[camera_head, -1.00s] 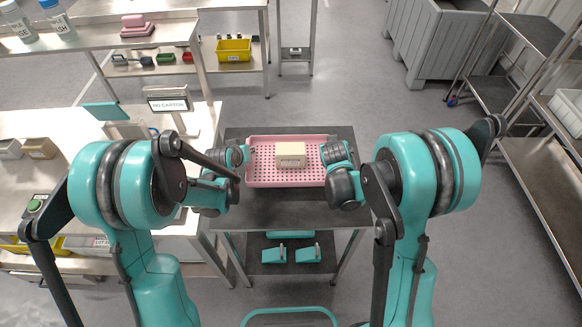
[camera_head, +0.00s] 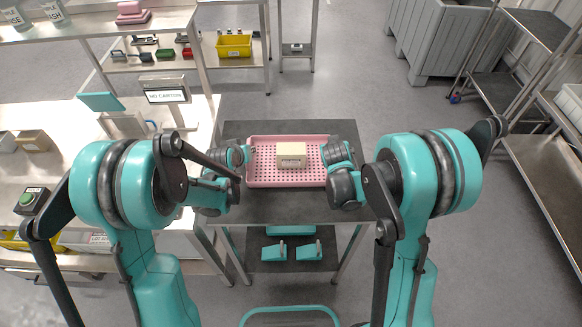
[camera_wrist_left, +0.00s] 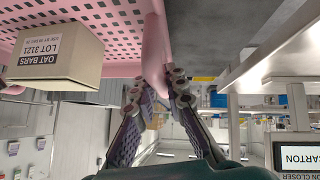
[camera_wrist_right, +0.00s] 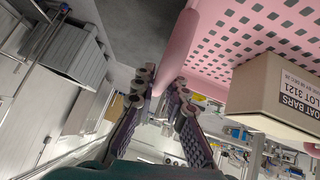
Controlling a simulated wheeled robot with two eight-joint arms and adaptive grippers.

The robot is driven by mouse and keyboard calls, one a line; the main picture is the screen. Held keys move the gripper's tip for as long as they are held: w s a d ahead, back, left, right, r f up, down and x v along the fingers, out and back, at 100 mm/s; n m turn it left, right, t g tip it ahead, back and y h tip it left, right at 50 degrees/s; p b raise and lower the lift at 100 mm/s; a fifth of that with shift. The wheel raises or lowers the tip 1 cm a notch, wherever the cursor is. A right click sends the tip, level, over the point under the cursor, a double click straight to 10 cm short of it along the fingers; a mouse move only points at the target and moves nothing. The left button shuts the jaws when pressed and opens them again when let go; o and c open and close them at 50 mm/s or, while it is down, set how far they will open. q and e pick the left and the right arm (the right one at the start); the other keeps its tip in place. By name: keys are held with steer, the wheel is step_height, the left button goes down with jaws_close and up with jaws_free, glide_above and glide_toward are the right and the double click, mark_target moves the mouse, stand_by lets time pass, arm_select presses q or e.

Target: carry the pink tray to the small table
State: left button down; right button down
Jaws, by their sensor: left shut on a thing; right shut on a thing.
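The pink tray (camera_head: 259,178) is a shallow, perforated tray with a beige carton (camera_head: 291,152) inside. It shows over a dark-topped table (camera_head: 285,210) in front of me; I cannot tell if it touches the top. My left gripper (camera_head: 243,157) is shut on the tray's left rim, and my right gripper (camera_head: 328,158) is shut on its right rim. The left wrist view shows the fingers (camera_wrist_left: 158,88) around the pink rim (camera_wrist_left: 154,50); the right wrist view shows the same for the right fingers (camera_wrist_right: 162,85). The carton's label reads OAT BARS (camera_wrist_left: 50,70).
A steel workbench with a NO CARTON sign (camera_head: 166,96) stands close on the left. A shelf with a yellow bin (camera_head: 234,46) and a small stand (camera_head: 296,48) are behind. A grey bin (camera_head: 440,45) and a rack (camera_head: 545,160) stand right. Floor between is clear.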

arm_select(q)
steer(key=shift+f+b, duration=0.3)
steer(key=shift+f, duration=0.2)
arm_select(e)
steer(key=shift+f, duration=0.45)
arm_select(q)
steer(key=c, duration=1.6)
jaws_free()
steer(key=shift+r, duration=0.2)
arm_select(e)
steer(key=c, duration=1.6)
jaws_free()
steer(key=shift+r, duration=0.2)
arm_select(q)
steer(key=shift+o, duration=0.2)
arm_select(e)
steer(key=shift+o, duration=0.2)
arm_select(q)
steer(key=v, duration=1.2)
arm_select(e)
steer(key=v, duration=1.2)
arm_select(q)
steer(key=shift+s, duration=0.1)
arm_select(e)
steer(key=shift+s, duration=0.1)
